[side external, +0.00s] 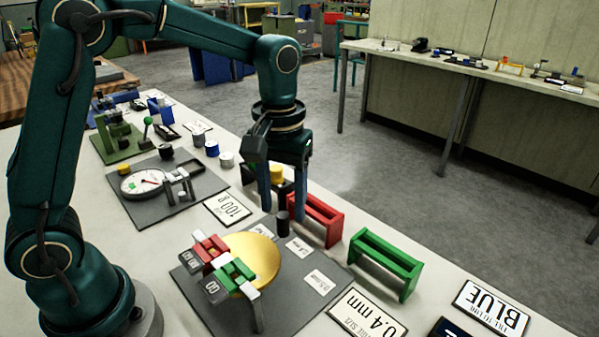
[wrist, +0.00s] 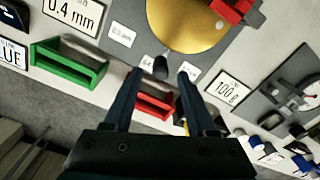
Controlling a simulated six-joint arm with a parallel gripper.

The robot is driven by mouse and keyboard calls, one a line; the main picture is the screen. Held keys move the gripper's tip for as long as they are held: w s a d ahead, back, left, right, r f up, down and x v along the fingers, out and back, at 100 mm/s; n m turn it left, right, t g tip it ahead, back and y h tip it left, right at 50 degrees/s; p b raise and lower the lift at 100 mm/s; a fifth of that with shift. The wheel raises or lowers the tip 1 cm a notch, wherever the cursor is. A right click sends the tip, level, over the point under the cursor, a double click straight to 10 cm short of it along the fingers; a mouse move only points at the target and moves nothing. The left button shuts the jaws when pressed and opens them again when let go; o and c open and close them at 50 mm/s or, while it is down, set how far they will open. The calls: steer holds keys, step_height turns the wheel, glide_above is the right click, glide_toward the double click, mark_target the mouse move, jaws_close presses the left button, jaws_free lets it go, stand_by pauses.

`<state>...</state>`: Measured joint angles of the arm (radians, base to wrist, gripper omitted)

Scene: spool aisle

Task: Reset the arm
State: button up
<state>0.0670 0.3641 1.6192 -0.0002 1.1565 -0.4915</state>
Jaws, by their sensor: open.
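My dark green arm reaches over the white table, and my gripper (side external: 282,208) points down with its two fingers apart. It shows open in the wrist view too (wrist: 160,76), with nothing held between the fingers. A small black cylinder (side external: 282,225) stands on the grey board close to the fingertips; in the wrist view it (wrist: 160,67) appears between them. I cannot tell how high the fingertips are above it.
A green rack (side external: 385,262) stands right of the red one. A grey board (side external: 290,312) carries a gold disc (side external: 256,255) with red and green blocks beside it. A dial board (side external: 135,208) and several small spools lie left. Cards reading "0.4 mm" (side external: 362,318) and "BLUE" (side external: 490,305) lie near the front.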

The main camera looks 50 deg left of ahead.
steer(key=shift+r, duration=0.85)
